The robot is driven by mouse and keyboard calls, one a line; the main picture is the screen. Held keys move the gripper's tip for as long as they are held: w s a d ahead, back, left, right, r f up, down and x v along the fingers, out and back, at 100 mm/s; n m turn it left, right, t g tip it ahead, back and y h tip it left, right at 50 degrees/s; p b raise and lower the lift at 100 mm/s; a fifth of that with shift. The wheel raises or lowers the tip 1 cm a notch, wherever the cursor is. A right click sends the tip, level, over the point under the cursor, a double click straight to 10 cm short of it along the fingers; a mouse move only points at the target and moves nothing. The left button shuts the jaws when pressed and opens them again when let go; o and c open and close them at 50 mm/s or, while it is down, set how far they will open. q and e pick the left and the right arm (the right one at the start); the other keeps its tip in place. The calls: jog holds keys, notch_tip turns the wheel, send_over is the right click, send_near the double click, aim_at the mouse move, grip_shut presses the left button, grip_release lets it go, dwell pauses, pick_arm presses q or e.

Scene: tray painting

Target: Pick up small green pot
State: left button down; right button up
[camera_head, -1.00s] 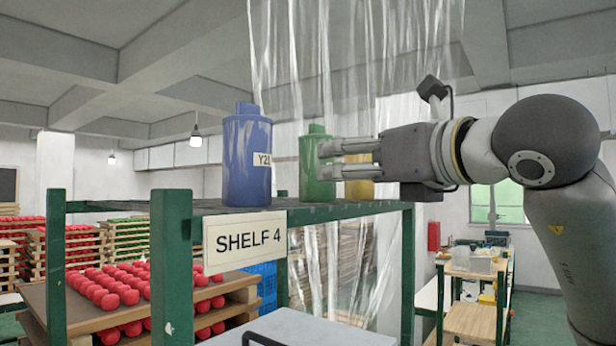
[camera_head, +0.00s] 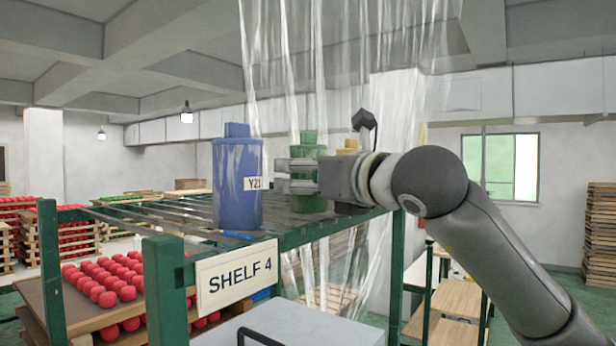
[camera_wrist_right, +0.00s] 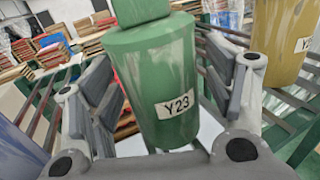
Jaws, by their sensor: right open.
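The green pot (camera_head: 308,172) stands upright on the slatted top of the shelf, between a blue pot and a yellow pot. In the right wrist view the green pot (camera_wrist_right: 160,75) carries a white label "Y23". My right gripper (camera_head: 300,176) reaches in from the right at the pot's height, its fingers partly covering it. In the right wrist view the open fingers (camera_wrist_right: 163,105) stand on either side of the green pot, with a gap visible at the left; contact on the right cannot be told. My left gripper is not in view.
The blue pot (camera_head: 236,185), labelled Y21, stands close left of the fingers. The yellow pot (camera_wrist_right: 283,40) is close on the other side. The green shelf frame (camera_head: 165,290) bears a "SHELF 4" sign (camera_head: 236,277). Clear plastic sheeting (camera_head: 345,60) hangs behind.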

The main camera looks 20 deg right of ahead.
jog(key=shift+s, duration=0.1)
jog(key=shift+c, duration=1)
jog(key=c, duration=0.7)
jog(key=shift+o, duration=0.3)
jog(key=shift+r, duration=0.1)
jog(key=shift+d, duration=0.1)
